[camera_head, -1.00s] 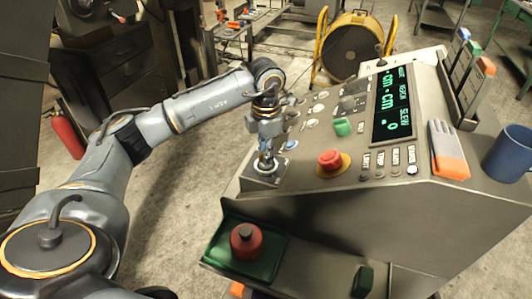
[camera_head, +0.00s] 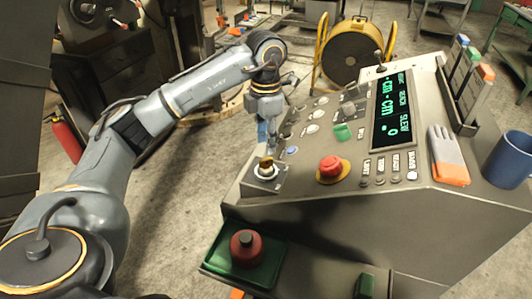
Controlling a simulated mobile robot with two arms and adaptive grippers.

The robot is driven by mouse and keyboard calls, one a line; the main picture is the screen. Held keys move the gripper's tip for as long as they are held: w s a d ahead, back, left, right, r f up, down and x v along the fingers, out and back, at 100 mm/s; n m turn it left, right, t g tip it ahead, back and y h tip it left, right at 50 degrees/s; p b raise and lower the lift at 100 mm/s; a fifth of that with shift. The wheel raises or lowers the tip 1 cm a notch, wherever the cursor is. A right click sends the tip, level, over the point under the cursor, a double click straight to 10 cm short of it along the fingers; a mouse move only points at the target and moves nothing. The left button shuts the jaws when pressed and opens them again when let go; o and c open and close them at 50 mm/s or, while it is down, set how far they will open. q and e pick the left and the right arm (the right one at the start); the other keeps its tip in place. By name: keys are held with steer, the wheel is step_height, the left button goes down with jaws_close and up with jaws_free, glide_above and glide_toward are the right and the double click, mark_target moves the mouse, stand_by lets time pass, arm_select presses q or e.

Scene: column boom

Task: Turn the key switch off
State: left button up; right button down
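The key switch (camera_head: 265,171) sits on a raised plate at the near left corner of the grey control console. It has a pale ring and a small brass-coloured piece on top. My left gripper (camera_head: 269,148) points down just above and behind the switch in the picture. A gap seems to show between its fingertips and the switch, but I cannot be sure they are clear. Its fingers are too small to tell whether they are open or shut. The switch's exact angle is also too small to read. My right gripper is out of view.
A red mushroom button (camera_head: 330,168) is right of the switch, and a green-lettered display (camera_head: 393,105) is lit behind it. Gloves (camera_head: 446,157) and a blue mug (camera_head: 508,157) lie further right. A green tray (camera_head: 270,252) with a red round object (camera_head: 246,246) is below.

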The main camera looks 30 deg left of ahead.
mark_target(266, 159)
arm_select(q)
step_height(266, 159, up, 5)
stand_by(0.8)
